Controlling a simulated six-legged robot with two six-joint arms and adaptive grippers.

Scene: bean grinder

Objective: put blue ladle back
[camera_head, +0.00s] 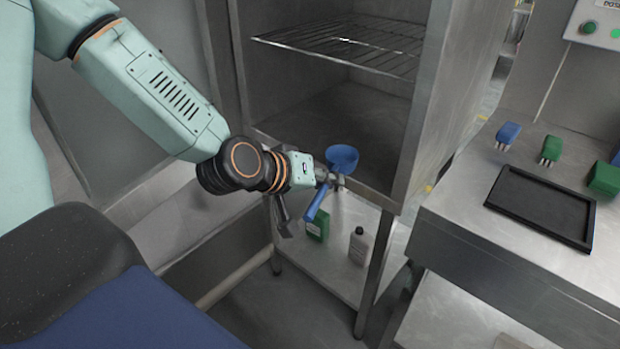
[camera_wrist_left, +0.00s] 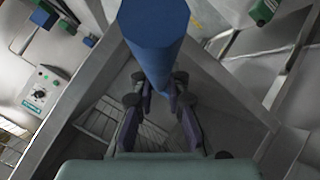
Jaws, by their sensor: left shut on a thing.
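The blue ladle (camera_head: 342,156) has a round cup at the top and a handle slanting down to the left in the head view. My left gripper (camera_head: 335,180) is shut on it and holds it in front of the open steel cabinet, above the lower shelf. In the left wrist view the blue ladle (camera_wrist_left: 155,35) fills the upper middle, between the fingers of my left gripper (camera_wrist_left: 160,100). My right gripper is not in view.
The steel cabinet (camera_head: 425,110) has a wire rack (camera_head: 345,43). A green container (camera_head: 318,226) and a grey bottle (camera_head: 359,247) stand on its lower shelf. A black tray (camera_head: 540,207) and blue and green items sit on the right counter (camera_head: 455,200).

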